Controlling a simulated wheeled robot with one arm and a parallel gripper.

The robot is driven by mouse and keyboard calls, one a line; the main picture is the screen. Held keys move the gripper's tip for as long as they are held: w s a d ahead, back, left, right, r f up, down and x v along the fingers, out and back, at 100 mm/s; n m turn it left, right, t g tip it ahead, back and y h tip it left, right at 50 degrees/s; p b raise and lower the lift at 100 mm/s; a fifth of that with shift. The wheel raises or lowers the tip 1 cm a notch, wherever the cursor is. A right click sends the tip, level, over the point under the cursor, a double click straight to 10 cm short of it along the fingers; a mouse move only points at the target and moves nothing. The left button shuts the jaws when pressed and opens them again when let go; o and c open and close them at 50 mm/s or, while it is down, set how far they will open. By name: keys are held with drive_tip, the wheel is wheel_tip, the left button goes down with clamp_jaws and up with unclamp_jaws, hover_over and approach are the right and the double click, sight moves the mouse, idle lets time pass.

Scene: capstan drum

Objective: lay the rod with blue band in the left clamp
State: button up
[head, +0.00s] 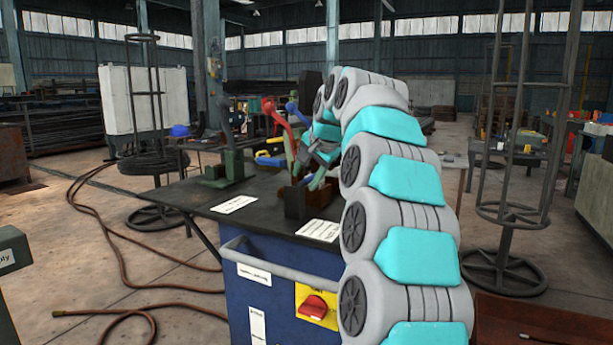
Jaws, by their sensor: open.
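A green clamp-like fixture (230,165) stands on the left part of the dark bench top (262,196). It is the leftmost fixture there; I cannot make out a rod in it. A second fixture (295,200) stands nearer the front, with a red lever (282,122) and a blue-knobbed lever (292,110) rising behind or from it. My gripper (318,165) is open, low over the bench's right part, close to this second fixture, and partly hidden by my arm. I cannot make out the rod with the blue band; clutter and my arm may hide it.
White label cards (233,204) lie on the bench top. A yellow and blue object (270,158) sits toward its back. A grey rail (285,268) and red switch (314,306) are on the bench front. A brown hose (95,235) crosses the floor at left.

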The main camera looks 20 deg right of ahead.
drive_tip(key=v, duration=0.7)
drive_tip(key=shift+s+r, duration=0.25)
drive_tip(key=shift+s, duration=0.05)
